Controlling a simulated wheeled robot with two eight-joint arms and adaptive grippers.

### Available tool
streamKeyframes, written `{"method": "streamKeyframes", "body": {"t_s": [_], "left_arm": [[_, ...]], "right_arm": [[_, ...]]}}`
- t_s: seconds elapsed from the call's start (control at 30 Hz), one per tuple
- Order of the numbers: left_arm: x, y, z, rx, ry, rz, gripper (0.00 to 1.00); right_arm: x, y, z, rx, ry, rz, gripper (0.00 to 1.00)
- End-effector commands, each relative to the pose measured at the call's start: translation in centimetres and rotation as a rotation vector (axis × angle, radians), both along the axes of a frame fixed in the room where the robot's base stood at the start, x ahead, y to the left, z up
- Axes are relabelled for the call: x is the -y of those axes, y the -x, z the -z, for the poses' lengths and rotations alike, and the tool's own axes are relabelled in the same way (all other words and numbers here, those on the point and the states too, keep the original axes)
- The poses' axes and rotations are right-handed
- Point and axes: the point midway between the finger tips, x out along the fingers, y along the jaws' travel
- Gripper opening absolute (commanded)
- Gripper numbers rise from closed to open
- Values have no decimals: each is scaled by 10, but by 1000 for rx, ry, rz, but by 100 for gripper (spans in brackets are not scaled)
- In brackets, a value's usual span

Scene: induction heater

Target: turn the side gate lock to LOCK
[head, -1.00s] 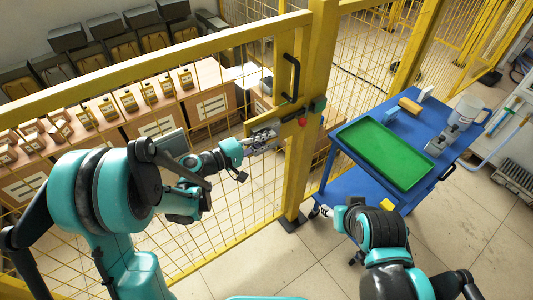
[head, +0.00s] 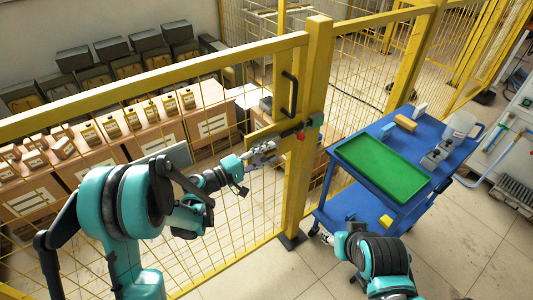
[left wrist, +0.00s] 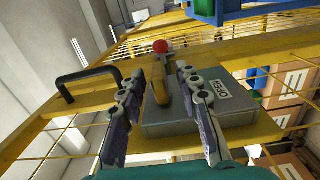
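The side gate lock is a grey box (left wrist: 190,115) on the yellow gate, with a label that seems to read OPEN, seen upside down. Its yellow lever (left wrist: 162,90) stands out between the fingers of my left gripper (left wrist: 162,105). Those fingers are apart, one on each side of the lever; I cannot tell whether either touches it. In the head view my left gripper (head: 264,153) is at the gate beside the post, and it hides most of the lock. My right gripper (head: 327,238) is low near the cart; its fingers are too small to read.
A red knob (head: 300,136) and a black door handle (head: 289,94) are close to the lock. The yellow gate post (head: 309,130) stands just right of it. A blue cart (head: 335,205) with a green tray (head: 383,167) is on the right. Open floor lies in front.

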Motion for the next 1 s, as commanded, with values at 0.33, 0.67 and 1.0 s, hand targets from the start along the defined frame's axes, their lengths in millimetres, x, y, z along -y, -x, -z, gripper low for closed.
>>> {"method": "streamKeyframes", "body": {"t_s": [0.33, 0.67, 1.0], "left_arm": [[-10, 6, 0, 0, 0, -2, 33], [-66, 46, 1, 0, 0, -6, 33], [-97, 70, 2, 0, 0, -1, 33]], "right_arm": [[0, 0, 0, 0, 0, 0, 46], [0, 0, 0, 0, 0, 0, 46], [0, 0, 0, 0, 0, 0, 46]]}}
